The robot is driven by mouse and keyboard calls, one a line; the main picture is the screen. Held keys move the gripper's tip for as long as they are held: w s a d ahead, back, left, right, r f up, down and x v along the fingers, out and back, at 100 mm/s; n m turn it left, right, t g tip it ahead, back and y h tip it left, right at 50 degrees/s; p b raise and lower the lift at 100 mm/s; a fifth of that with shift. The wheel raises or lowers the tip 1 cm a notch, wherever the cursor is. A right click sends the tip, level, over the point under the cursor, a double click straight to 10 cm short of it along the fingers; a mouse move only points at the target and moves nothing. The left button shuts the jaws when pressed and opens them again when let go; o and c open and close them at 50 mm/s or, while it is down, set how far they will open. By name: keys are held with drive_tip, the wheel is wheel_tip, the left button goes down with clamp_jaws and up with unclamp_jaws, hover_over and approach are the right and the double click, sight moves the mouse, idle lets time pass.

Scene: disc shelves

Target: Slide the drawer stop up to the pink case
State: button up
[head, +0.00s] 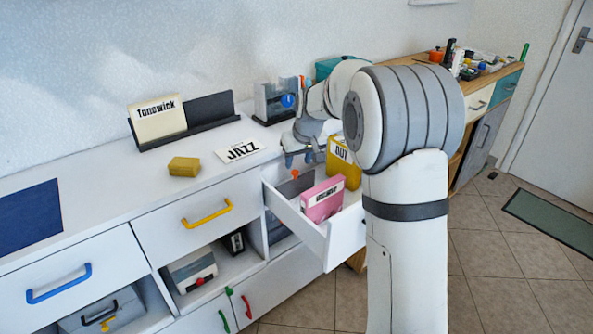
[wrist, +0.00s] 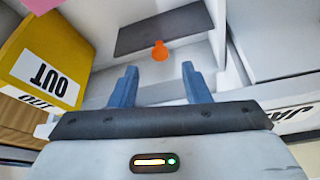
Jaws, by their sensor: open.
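The drawer stop is a dark grey plate (head: 293,187) with an orange knob (head: 295,173), inside the open white drawer (head: 312,236). The wrist view shows its plate (wrist: 165,27) and knob (wrist: 160,50) ahead of my fingers. The pink case (head: 323,199) stands upright in the drawer, nearer its front than the stop. Only a pink corner (wrist: 32,5) shows at the wrist view's upper left. The gap between stop and case is hard to judge. My gripper (head: 301,160) is open and empty above the drawer's back part, its blue fingertips (wrist: 158,70) short of the knob.
A yellow OUT box (head: 341,160) stands close to the right of my gripper; it fills the wrist view's left side (wrist: 38,62). On the counter are a JAZZ card (head: 241,150), a yellow block (head: 184,166) and a Tonowick sleeve in a dark rack (head: 160,118).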

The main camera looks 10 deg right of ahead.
sight(295, 171)
drive_tip(key=x, duration=0.4)
drive_tip(key=shift+f+b, duration=0.1)
drive_tip(key=shift+b, duration=0.2)
drive_tip(key=shift+c, duration=0.4)
clamp_jaws()
